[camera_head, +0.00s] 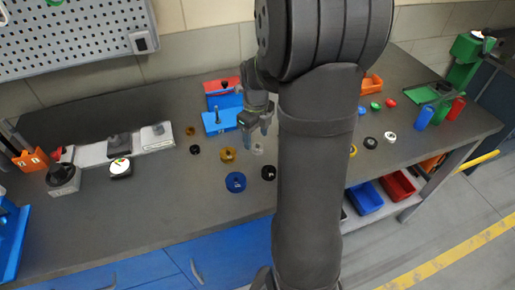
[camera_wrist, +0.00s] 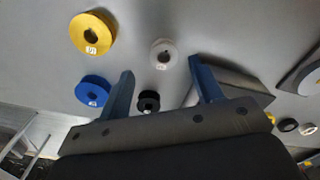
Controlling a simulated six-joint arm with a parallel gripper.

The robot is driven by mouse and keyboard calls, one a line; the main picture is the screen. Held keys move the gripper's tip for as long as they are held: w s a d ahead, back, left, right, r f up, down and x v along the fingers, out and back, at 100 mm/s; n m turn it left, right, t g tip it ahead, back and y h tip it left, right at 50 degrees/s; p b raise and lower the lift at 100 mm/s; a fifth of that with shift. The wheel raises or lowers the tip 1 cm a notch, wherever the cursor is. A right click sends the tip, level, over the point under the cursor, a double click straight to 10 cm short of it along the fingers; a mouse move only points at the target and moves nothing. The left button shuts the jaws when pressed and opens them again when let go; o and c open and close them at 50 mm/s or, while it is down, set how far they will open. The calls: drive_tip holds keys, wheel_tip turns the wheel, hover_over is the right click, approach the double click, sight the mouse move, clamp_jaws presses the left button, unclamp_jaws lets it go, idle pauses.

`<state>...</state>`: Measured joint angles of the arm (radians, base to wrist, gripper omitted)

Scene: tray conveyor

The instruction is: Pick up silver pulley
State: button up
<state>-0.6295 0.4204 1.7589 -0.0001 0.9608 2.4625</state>
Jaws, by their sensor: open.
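The silver pulley (camera_head: 257,150) lies on the dark bench, just below my gripper (camera_head: 256,137) in the head view. In the wrist view the silver pulley (camera_wrist: 163,54) is a pale disc with a central hole, ahead of and between the two blue fingertips of my gripper (camera_wrist: 160,68). The fingers are apart and nothing is held between them. The height of the fingertips above the pulley is hard to tell.
A yellow pulley (camera_wrist: 93,34), a blue pulley (camera_wrist: 92,91) and a black pulley (camera_wrist: 148,101) lie close around it. A blue fixture (camera_head: 217,122) stands behind on the bench. A black-and-white round part (camera_head: 120,168) lies farther left.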

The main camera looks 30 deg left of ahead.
sight(257, 143)
drive_tip(key=f, duration=0.4)
drive_tip(key=shift+w+d+f, duration=0.1)
drive_tip(key=shift+w+d, duration=0.05)
drive_tip(key=shift+w, duration=0.05)
drive_tip(key=c, duration=1.1)
drive_tip(key=shift+o, duration=0.2)
